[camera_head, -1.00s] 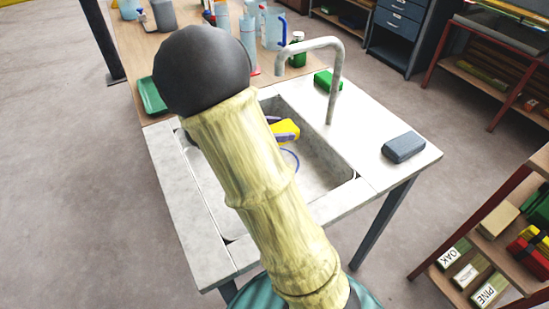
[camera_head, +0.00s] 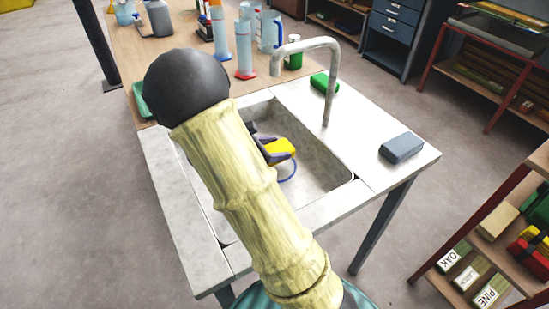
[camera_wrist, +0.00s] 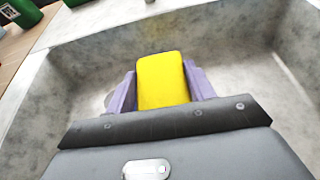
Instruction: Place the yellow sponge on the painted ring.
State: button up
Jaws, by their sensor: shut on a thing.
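The yellow sponge (camera_head: 280,150) is between the purple fingers of my gripper (camera_head: 268,150), inside the sink basin. In the wrist view the sponge (camera_wrist: 162,80) fills the gap between the two fingers of my gripper (camera_wrist: 162,90), which is shut on it. The rest of the ring is hidden behind the sponge, gripper and arm. In the wrist view the ring is not visible. I cannot tell whether the sponge touches the floor.
The sink's walls (camera_head: 330,192) surround the gripper. A grey tap (camera_head: 332,85) arches over the back right. A green sponge (camera_head: 324,83) and a grey-blue sponge (camera_head: 401,148) lie on the counter.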

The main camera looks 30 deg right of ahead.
jog(key=shift+f+b, duration=0.45)
jog(key=shift+f, duration=1.45)
jog(key=o, duration=1)
jog(key=p+v, duration=0.2)
jog(key=v, duration=1)
